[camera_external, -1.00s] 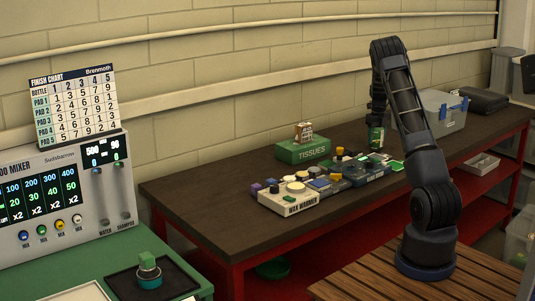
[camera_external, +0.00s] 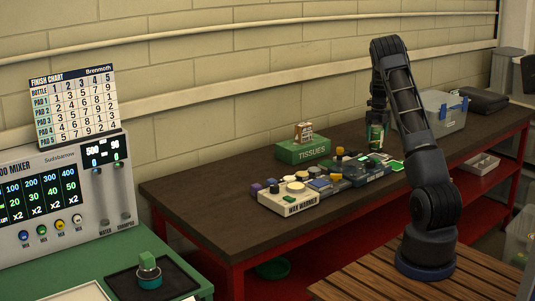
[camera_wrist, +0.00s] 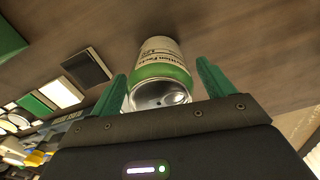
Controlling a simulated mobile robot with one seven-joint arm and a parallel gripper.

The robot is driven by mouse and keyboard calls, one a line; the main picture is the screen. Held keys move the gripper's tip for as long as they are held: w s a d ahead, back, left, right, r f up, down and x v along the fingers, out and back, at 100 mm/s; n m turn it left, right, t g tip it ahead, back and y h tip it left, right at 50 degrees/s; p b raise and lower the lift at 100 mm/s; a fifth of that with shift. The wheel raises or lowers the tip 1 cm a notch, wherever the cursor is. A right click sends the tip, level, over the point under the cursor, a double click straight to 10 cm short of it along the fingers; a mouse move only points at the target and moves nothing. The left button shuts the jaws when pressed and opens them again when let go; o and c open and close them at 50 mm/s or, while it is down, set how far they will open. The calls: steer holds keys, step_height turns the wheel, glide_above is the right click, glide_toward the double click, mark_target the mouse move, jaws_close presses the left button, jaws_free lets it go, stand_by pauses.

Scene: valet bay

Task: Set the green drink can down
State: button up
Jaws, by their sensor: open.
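The green drink can (camera_external: 376,138) is at the far part of the dark bench top, just under my gripper (camera_external: 377,118). In the wrist view the can (camera_wrist: 160,62) has a green and pale printed side and a silver end facing the camera. My gripper's green fingers (camera_wrist: 163,82) are spread on either side of the can, with a visible gap on both sides. The can appears to stand upright on the bench; its contact with the top is hard to make out.
The front-left bench top is clear.

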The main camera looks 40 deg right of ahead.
step_height(320, 180, up, 10)
steer(key=shift+r, duration=0.15)
steer(key=s+a+r+n+t, duration=0.1)
steer(key=s+a+r+n, duration=0.4)
steer(key=a, duration=0.5)
steer(key=s+a+r+n+t, duration=0.1)
steer(key=s+a+r+n, duration=0.3)
steer(key=a+r+n, duration=0.45)
steer(key=s+a+r+n, duration=0.4)
steer(key=a, duration=0.8)
steer(key=s+a+r+n+t, duration=0.1)
steer(key=s+a+n, duration=0.9)
steer(key=s+a, duration=0.3)
steer(key=s+a+f+n, duration=0.2)
steer(key=s+a+n, duration=0.1)
steer(key=s+n, duration=0.2)
steer(key=s+a+f+n+t, duration=0.1)
steer(key=s+a+n, duration=0.3)
steer(key=s, duration=0.5)
steer(key=shift+a+f+n+t, duration=0.3)
steer(key=shift+f+n, duration=0.35)
steer(key=shift+f, duration=0.2)
